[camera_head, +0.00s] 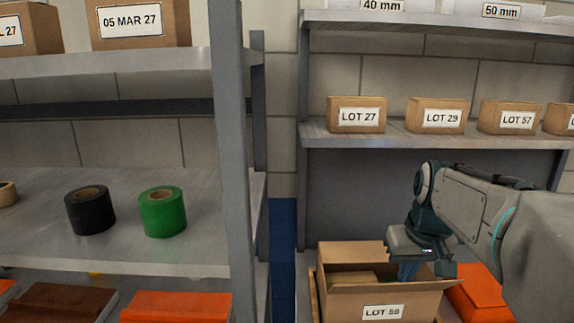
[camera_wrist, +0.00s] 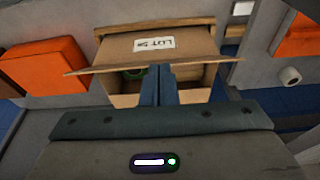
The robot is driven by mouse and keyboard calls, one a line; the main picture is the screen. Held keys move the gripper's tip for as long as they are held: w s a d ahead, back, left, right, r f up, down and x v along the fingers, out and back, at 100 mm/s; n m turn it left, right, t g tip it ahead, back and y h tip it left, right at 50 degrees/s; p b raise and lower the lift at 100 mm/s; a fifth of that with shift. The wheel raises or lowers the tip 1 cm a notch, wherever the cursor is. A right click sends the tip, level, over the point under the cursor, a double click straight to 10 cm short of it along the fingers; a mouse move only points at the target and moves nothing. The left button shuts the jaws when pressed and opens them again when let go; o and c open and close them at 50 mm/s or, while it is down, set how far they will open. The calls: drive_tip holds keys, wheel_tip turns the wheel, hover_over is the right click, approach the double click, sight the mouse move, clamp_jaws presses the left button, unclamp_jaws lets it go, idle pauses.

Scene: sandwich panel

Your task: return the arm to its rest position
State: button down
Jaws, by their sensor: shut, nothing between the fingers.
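My gripper (camera_head: 407,271) is shut and empty at the end of my arm. It points down over the open cardboard box labelled LOT with a number that looks like 58 (camera_head: 345,291), at the lower right of the head view. In the wrist view the fingers (camera_wrist: 159,78) are together in front of the box's opening, and the box (camera_wrist: 195,42) lies beyond them. A green round item (camera_wrist: 133,74) shows partly inside the box beside the fingers. I cannot tell whether the fingertips are below the box's rim.
A grey shelf with cartons labelled LOT 27 (camera_head: 356,115) and LOT 29 (camera_head: 437,116) is above. An orange box (camera_head: 478,294) is right of the open box. A shelf upright (camera_head: 231,150) stands left, with black tape (camera_head: 90,212) and green tape (camera_head: 162,213) beyond it.

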drive_tip(key=s+a+f, duration=0.3)
drive_tip(key=s+a, duration=0.1)
drive_tip(key=s, duration=0.3)
drive_tip(key=s+a+f, duration=0.4)
drive_tip(key=s, duration=0.3)
drive_tip(key=shift+s+f+t, duration=0.15)
drive_tip(key=shift+f+t, duration=0.15)
drive_tip(key=shift+t, duration=0.1)
drive_tip(key=shift+d, duration=0.1)
